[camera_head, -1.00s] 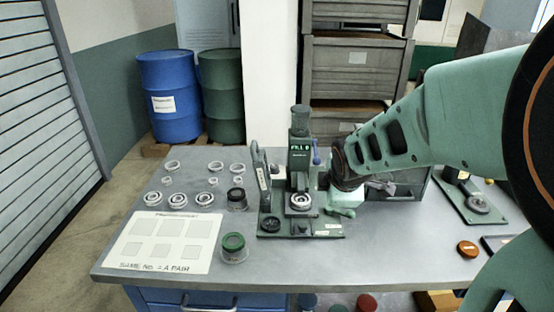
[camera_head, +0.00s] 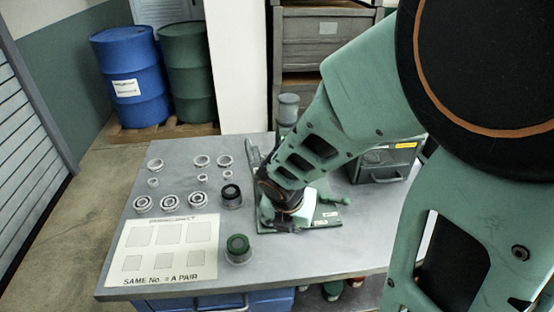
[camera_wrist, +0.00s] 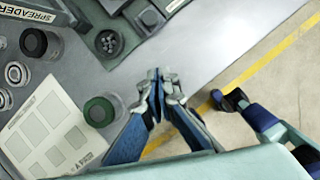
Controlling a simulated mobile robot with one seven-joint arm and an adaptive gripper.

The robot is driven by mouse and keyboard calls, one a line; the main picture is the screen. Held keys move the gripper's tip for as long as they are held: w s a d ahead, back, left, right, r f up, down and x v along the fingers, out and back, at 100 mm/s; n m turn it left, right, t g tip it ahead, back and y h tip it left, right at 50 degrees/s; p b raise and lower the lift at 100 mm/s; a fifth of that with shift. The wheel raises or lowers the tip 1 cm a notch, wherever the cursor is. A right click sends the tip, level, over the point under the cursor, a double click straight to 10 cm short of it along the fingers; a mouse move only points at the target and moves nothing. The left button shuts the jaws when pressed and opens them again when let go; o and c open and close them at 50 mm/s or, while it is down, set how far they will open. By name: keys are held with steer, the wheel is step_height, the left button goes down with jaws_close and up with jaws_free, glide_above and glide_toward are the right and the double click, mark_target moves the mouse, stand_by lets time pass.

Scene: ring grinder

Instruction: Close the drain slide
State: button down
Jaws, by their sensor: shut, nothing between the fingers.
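The green grinder machine (camera_head: 288,108) stands on the grey table, mostly hidden behind my arm in the head view. Its base plate (camera_head: 327,214) and a green handle (camera_head: 333,199) show to the right of my wrist. In the wrist view the machine's base shows at the top, with a dark round socket (camera_wrist: 109,43) and a lever labelled SPREADER (camera_wrist: 28,12). I cannot pick out the drain slide for sure. My gripper (camera_wrist: 160,76) is shut and empty, above the table near its front edge and apart from the socket.
A white card (camera_head: 168,248) lies at the table's front left, with several metal rings (camera_head: 169,202) behind it. A green-topped jar (camera_head: 238,247) and a dark-topped jar (camera_head: 231,194) stand left of my wrist. A green box (camera_head: 385,162) stands at the back right.

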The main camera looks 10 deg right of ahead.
steer(key=b+x, duration=0.8)
steer(key=x, duration=0.1)
steer(key=shift+f, duration=0.25)
steer(key=w, duration=0.1)
steer(key=w+d, duration=0.1)
steer(key=w, duration=0.1)
steer(key=shift+d+r, duration=0.2)
steer(key=shift+w+d, duration=0.1)
steer(key=shift+w, duration=0.2)
steer(key=shift+w+r+p, duration=0.1)
steer(key=shift+w+p, duration=0.95)
steer(key=shift+w, duration=0.8)
